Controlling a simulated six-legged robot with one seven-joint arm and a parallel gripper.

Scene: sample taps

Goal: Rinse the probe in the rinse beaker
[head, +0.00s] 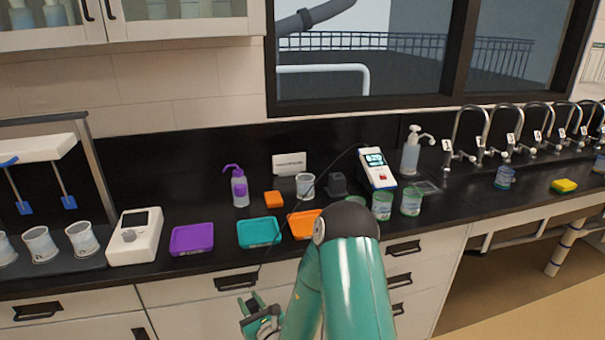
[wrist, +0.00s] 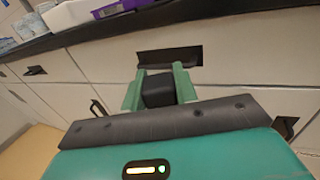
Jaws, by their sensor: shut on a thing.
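My gripper (head: 256,306) hangs low in front of the counter drawers, below the counter edge. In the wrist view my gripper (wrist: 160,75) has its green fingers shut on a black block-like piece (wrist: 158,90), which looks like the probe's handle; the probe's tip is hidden. A thin dark cable runs from near the white meter (head: 376,167) down to my gripper. A clear beaker (head: 305,186) stands on the counter before a small white sign. Two greenish beakers (head: 382,205) (head: 411,201) stand below the meter. I cannot tell which is the rinse beaker.
Purple (head: 192,239), teal (head: 259,232) and orange (head: 303,223) trays line the counter's front edge. A purple-topped wash bottle (head: 240,188), orange block (head: 273,199) and black stand (head: 337,185) are behind. Taps (head: 467,125) are at right, a stirrer (head: 135,237) at left.

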